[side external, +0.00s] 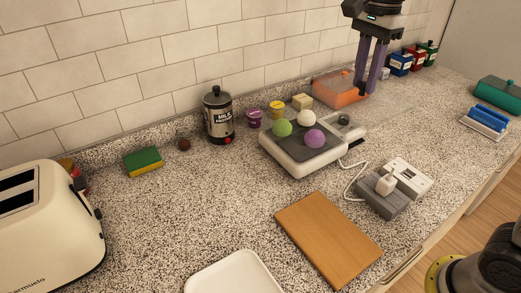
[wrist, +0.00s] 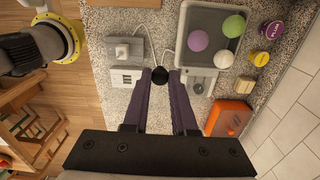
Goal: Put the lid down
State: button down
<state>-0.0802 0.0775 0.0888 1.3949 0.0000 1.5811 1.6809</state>
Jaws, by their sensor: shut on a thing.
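My gripper (side external: 364,92) points down in the side external view, above the counter and in front of the orange container (side external: 338,90). In the wrist view, my gripper (wrist: 160,76) is shut on a small round black knob (wrist: 160,74) between its fingertips. I take this knob to be the lid's handle. The rest of the lid cannot be clearly made out in either view; it may be see-through. In the side external view the knob shows as a dark spot at the fingertips.
Grey and white boxes (side external: 384,197) with a cable sit nearby. A wooden board (side external: 328,240), a milk canister (side external: 218,118) and several small jars (side external: 401,62) stand on the counter. The counter's left middle is clear.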

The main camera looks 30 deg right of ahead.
aim_at(320, 98)
jog(key=shift+w+f+m, duration=0.15)
jog(key=shift+w+m, duration=0.15)
jog(key=shift+w, duration=0.1)
jog(key=shift+m, duration=0.3)
jog(key=a+f, duration=0.1)
jog(key=a, duration=0.1)
jog(key=w+a+f, duration=0.1)
jog(key=a+f, duration=0.1)
jog(key=a, duration=0.1)
jog(key=w+a+f, duration=0.1)
jog(key=a+f, duration=0.1)
jog(key=a, duration=0.1)
jog(key=shift+w+f, duration=0.2)
jog(key=shift+f, duration=0.05)
jog(key=s+a+f+n, duration=0.15)
jog(key=a+f, duration=0.25)
jog(key=a, duration=0.4)
jog(key=w+a+f, duration=0.2)
jog(key=w+f, duration=0.1)
jog(key=w, duration=0.1)
jog(key=w+a+f, duration=0.2)
jog(key=w+f, duration=0.1)
jog(key=w+a+f, duration=0.2)
jog(key=w+f, duration=0.1)
jog(key=w, duration=0.1)
jog(key=shift+w+f, duration=0.1)
jog(key=shift+w, duration=0.25)
jog(key=shift+w+f, duration=0.15)
jog(key=shift+f, duration=1.65)
jog(key=shift+f, duration=0.1)
